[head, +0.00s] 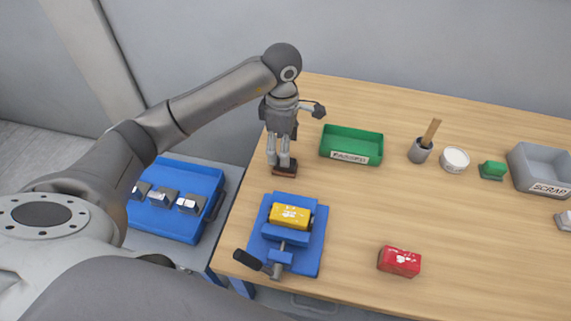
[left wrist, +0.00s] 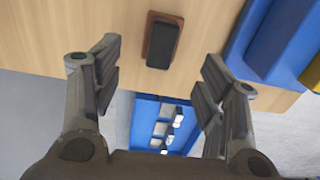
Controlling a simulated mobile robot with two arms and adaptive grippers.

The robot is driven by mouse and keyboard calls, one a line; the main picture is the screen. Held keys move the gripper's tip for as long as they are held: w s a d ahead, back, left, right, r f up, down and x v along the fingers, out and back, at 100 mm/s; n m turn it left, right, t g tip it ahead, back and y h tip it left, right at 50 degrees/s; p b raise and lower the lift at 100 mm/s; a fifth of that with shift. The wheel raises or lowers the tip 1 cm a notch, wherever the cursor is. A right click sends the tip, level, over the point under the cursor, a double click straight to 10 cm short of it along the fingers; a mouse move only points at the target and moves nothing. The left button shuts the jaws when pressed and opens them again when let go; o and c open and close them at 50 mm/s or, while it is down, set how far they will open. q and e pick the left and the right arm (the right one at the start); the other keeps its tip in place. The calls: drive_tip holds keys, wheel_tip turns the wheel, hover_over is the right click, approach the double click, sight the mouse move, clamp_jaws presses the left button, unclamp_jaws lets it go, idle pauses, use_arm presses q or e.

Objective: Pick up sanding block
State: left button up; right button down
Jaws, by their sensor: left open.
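The sanding block (head: 285,171) is a small brown block with a dark top, lying on the wooden table near its left edge. In the left wrist view the sanding block (left wrist: 163,42) shows its black top and reddish-brown base, ahead of the fingers and roughly midway between them. My left gripper (head: 279,163) points down over the block in the head view, partly covering it. In the left wrist view the left gripper (left wrist: 158,78) has its fingers wide apart, with nothing between the tips. My right gripper is not in view.
A blue vise (head: 310,262) holding a yellow block (head: 290,216) stands just in front of the sanding block. A green tray (head: 350,158) is to its right. A blue bin (head: 176,232) with metal parts sits left of the table. A red block (head: 399,261) lies front right.

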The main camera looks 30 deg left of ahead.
sight(291, 172)
use_arm(q)
drive_tip(key=shift+f, duration=0.75)
drive_tip(key=f, duration=0.1)
drive_tip(key=f+p, duration=0.1)
drive_tip(key=f, duration=0.1)
drive_tip(key=f+p, duration=0.1)
drive_tip(key=shift+d+f, duration=0.35)
drive_tip(key=shift+f, duration=0.3)
drive_tip(key=c, duration=1.1)
